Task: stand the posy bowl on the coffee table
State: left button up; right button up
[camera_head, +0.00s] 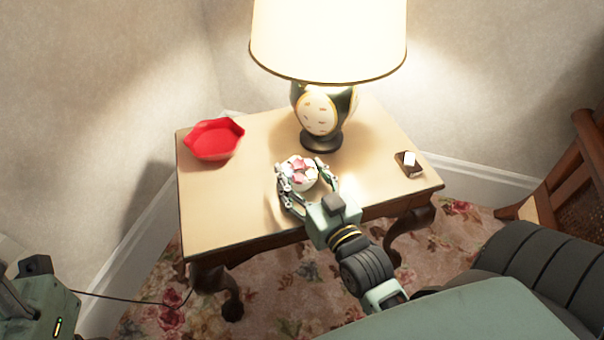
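The posy bowl (299,172), small and white with pink and white flowers, is at the front middle of a small wooden table (225,215). My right gripper (300,174) reaches in from the lower right, with one finger on each side of the bowl. The fingertips look close against the bowl's sides, but I cannot tell if they press on it. The bowl looks upright; its base is partly hidden, so I cannot tell if it touches the tabletop. I cannot tell whether this is the coffee table. My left gripper does not show.
A lit lamp (322,105) stands behind the bowl. A red faceted dish (214,139) is at the table's back left, and a small brown and white item (408,163) is near the right edge. A wooden chair (565,180) stands at the right. The front left tabletop is clear.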

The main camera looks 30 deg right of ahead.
jog(key=o, duration=0.4)
